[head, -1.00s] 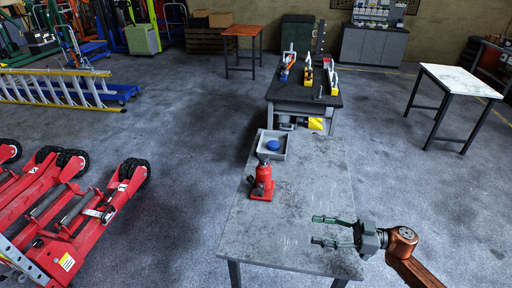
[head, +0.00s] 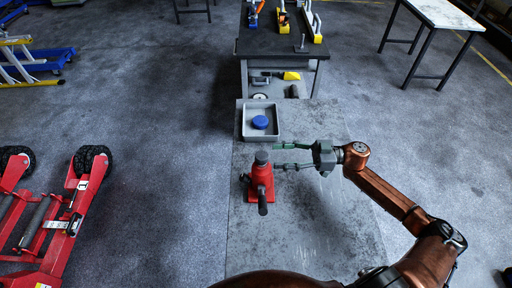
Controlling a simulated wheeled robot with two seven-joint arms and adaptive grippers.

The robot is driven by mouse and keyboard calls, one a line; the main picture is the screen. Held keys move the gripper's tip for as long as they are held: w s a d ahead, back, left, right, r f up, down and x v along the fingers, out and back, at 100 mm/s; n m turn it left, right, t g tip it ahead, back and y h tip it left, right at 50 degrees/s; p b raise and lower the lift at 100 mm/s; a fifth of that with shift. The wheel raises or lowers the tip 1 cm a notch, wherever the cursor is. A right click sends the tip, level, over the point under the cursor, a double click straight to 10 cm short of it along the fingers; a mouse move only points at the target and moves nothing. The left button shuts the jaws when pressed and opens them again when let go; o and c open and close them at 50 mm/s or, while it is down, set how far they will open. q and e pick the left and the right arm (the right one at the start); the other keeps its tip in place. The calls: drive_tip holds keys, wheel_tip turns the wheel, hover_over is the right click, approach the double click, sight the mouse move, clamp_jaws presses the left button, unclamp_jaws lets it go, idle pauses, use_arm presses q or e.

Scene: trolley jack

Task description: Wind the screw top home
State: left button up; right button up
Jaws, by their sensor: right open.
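A red bottle jack (head: 261,180) stands upright on the grey table (head: 300,225). Its dark round top (head: 262,157) faces up, and a dark handle or socket part sticks out toward me at its front. My right gripper (head: 275,156) comes in from the right with its two green-grey fingers apart and empty. Its fingertips are just right of the dark top; I cannot tell whether they touch it. My left gripper is out of view.
A light grey tray (head: 246,130) holding a blue round piece (head: 260,122) sits at the table's far edge. A dark workbench (head: 283,44) stands beyond it. Red trolley jacks (head: 55,222) are on the floor at left. The table's right front is clear.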

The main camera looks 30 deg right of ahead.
sight(262, 155)
drive_tip(key=x, duration=0.5)
drive_tip(key=shift+w+a+b, duration=0.1)
drive_tip(key=shift+a+b, duration=0.25)
drive_tip(key=shift+a, duration=0.05)
drive_tip(key=shift+w+a, duration=0.2)
drive_tip(key=shift+a, duration=0.2)
drive_tip(key=shift+c, duration=0.2)
